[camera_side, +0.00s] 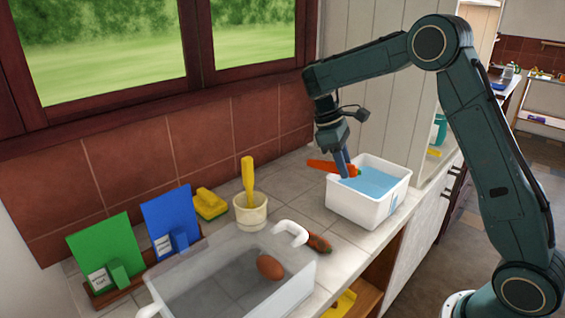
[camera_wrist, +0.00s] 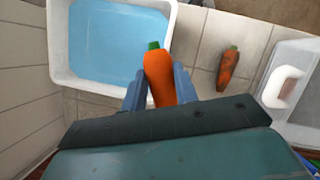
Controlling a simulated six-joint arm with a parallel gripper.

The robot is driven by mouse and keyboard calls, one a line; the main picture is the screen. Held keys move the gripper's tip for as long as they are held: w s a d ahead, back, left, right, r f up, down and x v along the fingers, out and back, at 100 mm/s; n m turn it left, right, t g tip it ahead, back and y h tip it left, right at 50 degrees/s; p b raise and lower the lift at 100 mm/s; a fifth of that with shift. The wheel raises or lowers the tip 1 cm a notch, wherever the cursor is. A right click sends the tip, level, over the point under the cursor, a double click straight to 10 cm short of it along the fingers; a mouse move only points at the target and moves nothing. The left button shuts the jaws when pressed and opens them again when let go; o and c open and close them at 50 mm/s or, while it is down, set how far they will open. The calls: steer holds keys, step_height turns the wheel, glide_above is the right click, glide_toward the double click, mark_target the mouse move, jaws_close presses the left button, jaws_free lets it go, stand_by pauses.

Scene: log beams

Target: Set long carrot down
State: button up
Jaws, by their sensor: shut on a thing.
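A long, clean orange carrot (camera_side: 322,166) with a green end is held by my gripper (camera_side: 345,166). In the wrist view the carrot (camera_wrist: 159,75) lies between the two blue fingers (camera_wrist: 160,90), and its green tip points toward a white tub (camera_wrist: 58,45). In the side view the carrot is roughly level, at the left rim of the tub (camera_side: 360,212), which holds blue water. My fingers come down from above at this rim. I cannot tell whether the carrot touches the tub. A shorter carrot with dark patches (camera_side: 319,243) lies on the tiled counter; it also shows in the wrist view (camera_wrist: 229,68).
A clear bin (camera_side: 200,300) with white handles holds a brown roundish item (camera_side: 270,267). Green (camera_side: 104,248) and blue (camera_side: 170,220) boards stand in a rack. A yellow sponge (camera_side: 210,204) and a cup (camera_side: 250,212) stand behind. Bare tiles (camera_side: 290,205) lie between cup and tub.

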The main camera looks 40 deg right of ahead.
steer(key=w+a+f+n+t+h, duration=0.1)
steer(key=a+n, duration=0.2)
steer(key=a, duration=0.6)
steer(key=w+a+f+n+h, duration=0.1)
steer(key=w+a+n, duration=0.15)
steer(key=a, duration=0.65)
steer(key=n+t, duration=0.3)
steer(key=n, duration=0.5)
glide_above(243, 299)
steer(key=a, duration=0.2)
step_height(243, 299, down, 2)
steer(key=shift+h, duration=0.4)
steer(key=shift+d+f, duration=0.15)
steer(key=shift+f, duration=1.95)
steer(key=shift+d+f, duration=0.1)
steer(key=shift+f, duration=1.95)
steer(key=shift+s+f, duration=0.1)
steer(key=shift+f, duration=0.05)
steer(key=o, duration=1)
